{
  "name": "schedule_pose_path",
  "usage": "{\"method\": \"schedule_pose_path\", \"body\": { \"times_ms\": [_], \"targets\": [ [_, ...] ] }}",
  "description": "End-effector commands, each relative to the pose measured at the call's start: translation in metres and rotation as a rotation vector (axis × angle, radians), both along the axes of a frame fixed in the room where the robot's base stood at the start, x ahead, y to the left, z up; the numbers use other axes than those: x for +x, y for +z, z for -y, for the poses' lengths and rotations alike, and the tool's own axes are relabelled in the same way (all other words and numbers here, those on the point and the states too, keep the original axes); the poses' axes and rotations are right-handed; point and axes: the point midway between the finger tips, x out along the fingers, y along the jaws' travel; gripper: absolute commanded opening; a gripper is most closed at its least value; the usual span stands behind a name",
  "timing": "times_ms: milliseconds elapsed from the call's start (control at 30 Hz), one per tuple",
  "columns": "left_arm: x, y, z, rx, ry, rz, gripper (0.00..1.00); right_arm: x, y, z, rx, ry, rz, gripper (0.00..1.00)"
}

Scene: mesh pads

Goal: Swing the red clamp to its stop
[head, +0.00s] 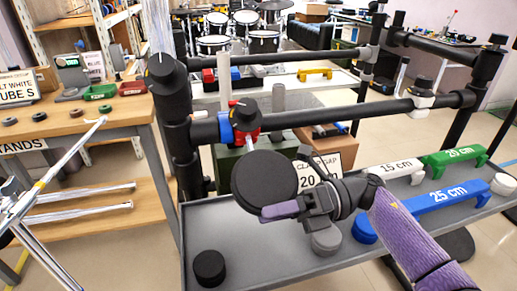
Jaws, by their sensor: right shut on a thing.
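The red clamp (246,120) with a black knob sits on the black horizontal rack bar (316,115), right beside a blue collar (225,127). A black round pad (264,180) hangs below the clamp. My right gripper (285,209), with purple fingers, comes in from the lower right and is shut at the pad's lower right edge. The contact is partly hidden by the gripper. My left gripper does not show.
A grey tray (222,240) below holds a black puck (209,268), a grey puck (325,241) and white, green and blue 25 cm (440,202) spacer bars. A sign (322,166) stands behind my gripper. A black post (176,120) rises left; a wooden bench (90,122) stands beyond it.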

Motion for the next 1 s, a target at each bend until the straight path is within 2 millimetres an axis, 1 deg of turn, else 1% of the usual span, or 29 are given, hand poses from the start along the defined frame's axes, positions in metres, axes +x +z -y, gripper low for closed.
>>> {"method": "schedule_pose_path", "body": {
  "times_ms": [33, 400, 500, 800, 867, 1000],
  "targets": [
    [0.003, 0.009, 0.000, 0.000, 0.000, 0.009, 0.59, 0.001, 0.014, 0.001, 0.003, -0.010, -0.008, 0.00],
    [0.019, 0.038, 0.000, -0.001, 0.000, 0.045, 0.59, -0.004, 0.043, 0.002, -0.033, -0.013, -0.153, 0.00],
    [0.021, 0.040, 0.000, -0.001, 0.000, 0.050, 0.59, -0.004, 0.045, 0.003, -0.038, -0.013, -0.175, 0.00],
    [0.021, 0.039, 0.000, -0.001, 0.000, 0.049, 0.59, -0.004, 0.043, 0.003, -0.040, -0.011, -0.183, 0.00],
    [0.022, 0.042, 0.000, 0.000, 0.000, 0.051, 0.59, -0.004, 0.047, 0.003, -0.044, -0.011, -0.193, 0.00],
    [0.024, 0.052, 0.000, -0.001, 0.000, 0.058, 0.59, -0.003, 0.062, 0.002, -0.060, -0.011, -0.251, 0.00]
  ]
}}
